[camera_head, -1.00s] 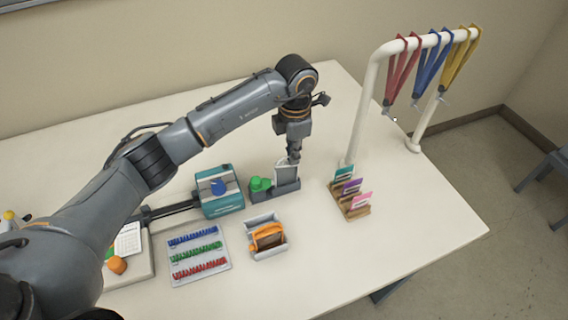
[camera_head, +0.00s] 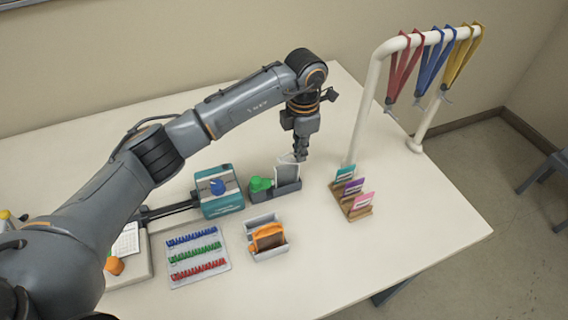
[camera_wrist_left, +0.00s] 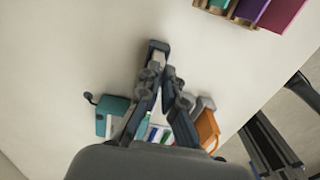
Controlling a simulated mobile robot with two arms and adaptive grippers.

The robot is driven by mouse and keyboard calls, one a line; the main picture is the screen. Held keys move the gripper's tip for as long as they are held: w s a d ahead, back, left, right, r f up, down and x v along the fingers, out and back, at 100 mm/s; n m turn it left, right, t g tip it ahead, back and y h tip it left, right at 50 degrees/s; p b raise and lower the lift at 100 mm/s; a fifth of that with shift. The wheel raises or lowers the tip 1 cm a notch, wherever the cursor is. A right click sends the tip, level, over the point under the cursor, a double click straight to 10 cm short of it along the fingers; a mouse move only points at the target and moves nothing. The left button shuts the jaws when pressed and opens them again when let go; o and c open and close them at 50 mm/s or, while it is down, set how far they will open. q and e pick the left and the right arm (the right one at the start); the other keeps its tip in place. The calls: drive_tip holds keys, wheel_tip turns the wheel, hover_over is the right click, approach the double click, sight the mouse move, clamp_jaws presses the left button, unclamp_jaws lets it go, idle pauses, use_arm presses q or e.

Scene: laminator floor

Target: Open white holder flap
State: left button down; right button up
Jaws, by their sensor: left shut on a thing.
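The white holder (camera_head: 287,173) stands upright in the right part of a small dark grey tray (camera_head: 290,189). A pale, thin flap (camera_head: 287,158) shows at its top edge, tilted up from it. My left gripper (camera_head: 300,157) comes down from above at the top right of the holder and is shut on the flap; its fingertips are small and partly merge with the flap in the head view. In the left wrist view the fingers (camera_wrist_left: 168,72) draw together, and the holder cannot be made out clearly there. My right gripper is not in view.
A green piece (camera_head: 260,184) sits beside the holder. A teal device (camera_head: 219,205) is to the left, a grey bin with an orange item (camera_head: 268,237) in front. A wooden card rack (camera_head: 352,208) and a white lanyard stand (camera_head: 366,110) are to the right.

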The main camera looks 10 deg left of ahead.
use_arm(q)
drive_tip(key=shift+w+d, duration=0.1)
drive_tip(key=shift+d, duration=0.1)
drive_tip(key=shift+w+d+f+b, duration=0.15)
drive_tip(key=shift+d+b, duration=0.1)
drive_tip(key=shift+b, duration=0.15)
drive_tip(key=shift+d+f, duration=0.1)
drive_tip(key=shift+w+d+f+b, duration=0.45)
drive_tip(key=shift+b, duration=0.5)
drive_tip(key=shift+d+f, duration=0.1)
drive_tip(key=shift+d, duration=0.05)
drive_tip(key=shift+w+d+f+b, duration=0.15)
drive_tip(key=shift+w+f+b, duration=0.1)
drive_tip(key=shift+b, duration=0.3)
